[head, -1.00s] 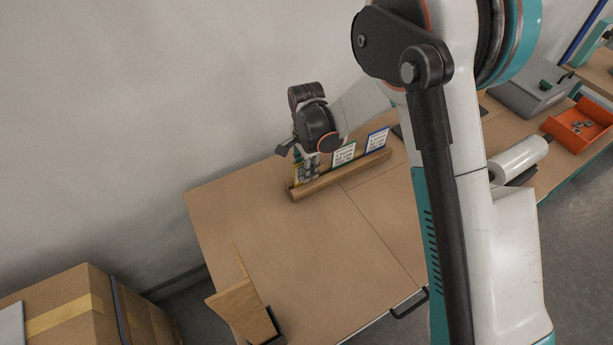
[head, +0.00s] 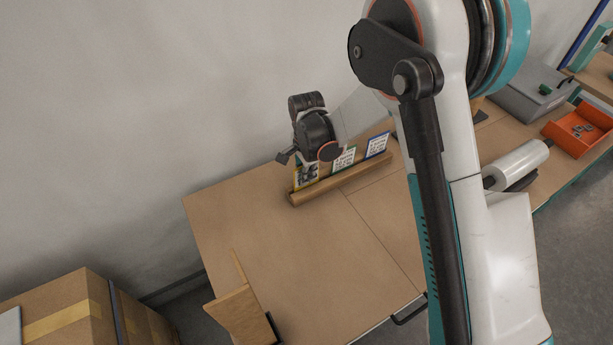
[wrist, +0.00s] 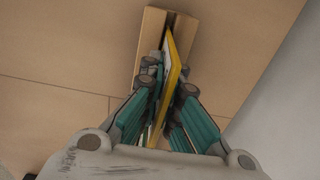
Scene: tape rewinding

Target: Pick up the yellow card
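The yellow-edged card (head: 299,184) stands upright at the left end of a wooden rack (head: 345,180) on the table, with its lower edge at the rack. My gripper (head: 308,171) is at this card and covers part of its face. In the wrist view, the yellow card (wrist: 173,72) is edge-on between the fingers of my gripper (wrist: 168,92). The fingertips are closed in on it from both sides, and the rack (wrist: 151,40) lies beyond. A green-edged card (head: 344,158) and a blue-edged card (head: 377,145) stand farther right in the rack.
The table (head: 330,240) in front of the rack is bare. A wooden stand (head: 243,312) is at its near left edge. A white roll (head: 520,163) and an orange tray (head: 578,130) are at the right. The wall is close behind the rack.

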